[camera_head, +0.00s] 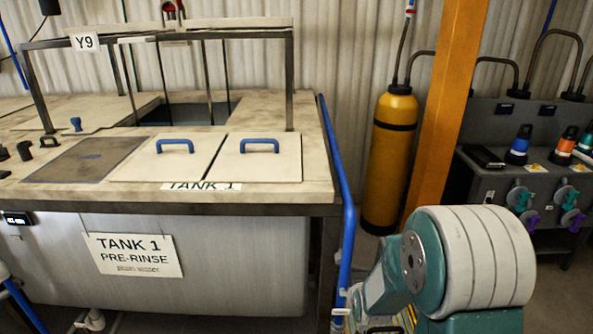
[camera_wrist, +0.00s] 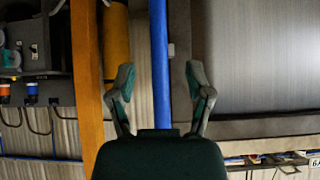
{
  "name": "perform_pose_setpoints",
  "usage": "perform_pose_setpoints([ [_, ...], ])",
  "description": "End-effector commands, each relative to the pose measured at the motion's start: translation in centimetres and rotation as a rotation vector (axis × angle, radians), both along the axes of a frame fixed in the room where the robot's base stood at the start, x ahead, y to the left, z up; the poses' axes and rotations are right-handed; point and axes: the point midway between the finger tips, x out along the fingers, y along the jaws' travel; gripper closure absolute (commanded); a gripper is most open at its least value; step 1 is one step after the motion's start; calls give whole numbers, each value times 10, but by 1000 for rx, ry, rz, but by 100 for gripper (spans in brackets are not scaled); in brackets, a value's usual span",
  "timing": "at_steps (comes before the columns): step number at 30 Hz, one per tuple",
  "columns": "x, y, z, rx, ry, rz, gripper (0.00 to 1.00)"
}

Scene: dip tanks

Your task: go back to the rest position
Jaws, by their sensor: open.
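My gripper (camera_wrist: 158,80) shows in the wrist view with its two fingers spread apart and nothing between them. A blue pipe (camera_wrist: 161,60) runs behind the gap, and I cannot tell how far behind it is. In the head view my arm is folded at the lower right, in front of the floor beside the tank bench. The gripper's fingers cannot be made out in the head view.
The Tank 1 bench (camera_head: 200,262) with two blue-handled lids (camera_head: 262,158) stands at the left. A blue pipe (camera_head: 345,215) runs along its right end. A yellow cylinder (camera_head: 391,160), an orange post (camera_head: 441,100) and a dark panel with valves (camera_head: 510,180) stand behind my arm.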

Motion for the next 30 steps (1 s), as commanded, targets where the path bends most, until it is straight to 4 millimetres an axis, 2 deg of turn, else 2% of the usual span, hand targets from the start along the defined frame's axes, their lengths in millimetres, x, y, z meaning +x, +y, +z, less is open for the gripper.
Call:
perform_pose_setpoints([
  [1,-4,0,20,0,3,0,34],
  [6,-28,-1,71,1,50,1,34],
  [11,-58,-1,114,1,94,1,34],
  [15,-90,-1,147,0,132,2,34],
  [24,-174,-2,202,-1,215,2,34],
  [30,-235,-3,225,-2,271,1,34],
])
